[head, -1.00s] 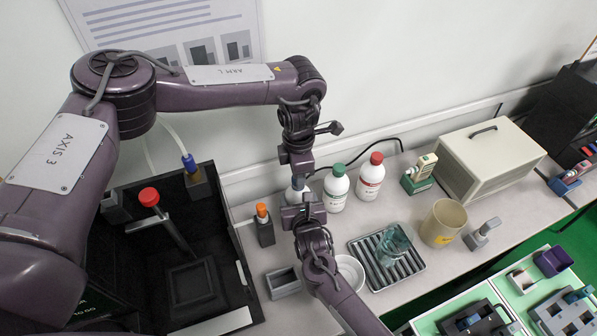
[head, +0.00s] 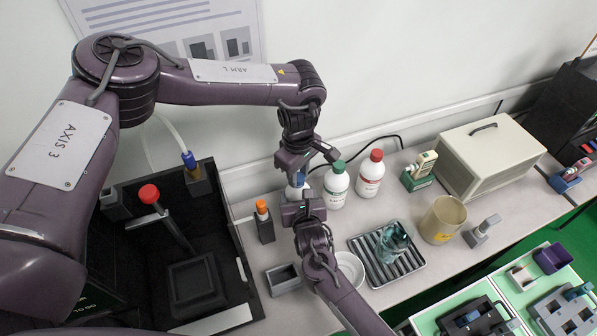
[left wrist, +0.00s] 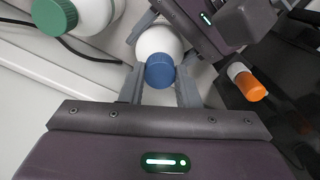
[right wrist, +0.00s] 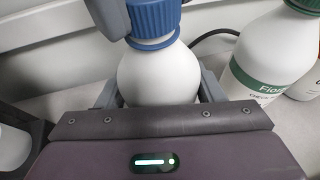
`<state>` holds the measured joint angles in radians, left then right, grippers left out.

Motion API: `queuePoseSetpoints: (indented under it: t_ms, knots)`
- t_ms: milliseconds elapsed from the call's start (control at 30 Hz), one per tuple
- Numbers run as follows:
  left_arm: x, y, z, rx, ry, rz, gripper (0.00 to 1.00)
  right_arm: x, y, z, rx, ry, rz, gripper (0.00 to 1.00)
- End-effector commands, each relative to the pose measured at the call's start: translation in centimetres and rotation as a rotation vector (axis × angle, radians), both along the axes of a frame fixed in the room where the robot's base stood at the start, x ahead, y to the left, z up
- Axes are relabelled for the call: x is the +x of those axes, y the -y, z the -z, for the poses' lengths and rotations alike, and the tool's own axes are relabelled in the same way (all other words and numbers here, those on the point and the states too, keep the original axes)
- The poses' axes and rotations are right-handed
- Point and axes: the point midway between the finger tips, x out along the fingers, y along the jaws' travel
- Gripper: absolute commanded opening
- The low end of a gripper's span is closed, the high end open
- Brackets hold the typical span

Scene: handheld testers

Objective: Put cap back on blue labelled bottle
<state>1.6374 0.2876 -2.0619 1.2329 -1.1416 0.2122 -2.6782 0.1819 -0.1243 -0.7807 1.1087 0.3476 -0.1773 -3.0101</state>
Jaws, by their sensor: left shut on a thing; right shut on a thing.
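The blue cap (left wrist: 160,71) is between the fingers of my left gripper (left wrist: 160,88), which is shut on it. The white bottle (right wrist: 158,76) stands upright, held around its body by my right gripper (right wrist: 158,92), which is shut on it. In the right wrist view the blue cap (right wrist: 153,16) sits at the top of the bottle, right above a blue ring at the neck; I see no gap. In the head view the left gripper (head: 294,168) is directly above the right gripper (head: 303,207), and the bottle (head: 297,192) is mostly hidden between them. Its label is not visible.
A green-capped bottle (head: 336,188) and a red-capped bottle (head: 370,175) stand close to the right. An orange-topped holder (head: 264,222) is to the left.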

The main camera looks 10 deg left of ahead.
Motion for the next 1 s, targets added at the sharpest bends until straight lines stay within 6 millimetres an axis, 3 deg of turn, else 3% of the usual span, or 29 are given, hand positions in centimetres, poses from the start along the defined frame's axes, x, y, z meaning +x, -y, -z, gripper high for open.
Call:
queuePoseSetpoints:
  t_ms: [100, 200, 600, 633, 767, 1000]
  knots:
    - [0.09, 0.19, -0.19, 0.004, 0.007, 0.276, 0.08, -0.01, 0.02, 0.04, 0.0, -0.001, 0.0, 0.0]
    - [0.05, 0.14, -0.11, 0.003, 0.005, 0.402, 0.08, -0.01, 0.02, 0.05, 0.0, -0.001, 0.0, 0.0]
    - [-0.04, 0.03, -0.03, -0.002, 0.0, 0.463, 0.08, -0.01, 0.02, 0.05, 0.0, -0.001, 0.0, 0.0]
    - [-0.04, 0.03, -0.02, -0.002, 0.0, 0.463, 0.33, -0.01, 0.02, 0.05, 0.0, -0.001, 0.0, 0.0]
    - [-0.04, 0.0, -0.02, -0.002, 0.0, 0.462, 0.5, -0.02, 0.02, 0.06, -0.001, -0.002, 0.0, 0.0]
    - [-0.03, -0.02, 0.0, 0.0, 0.0, 0.461, 0.51, -0.02, 0.02, 0.06, -0.001, -0.002, 0.0, 0.0]
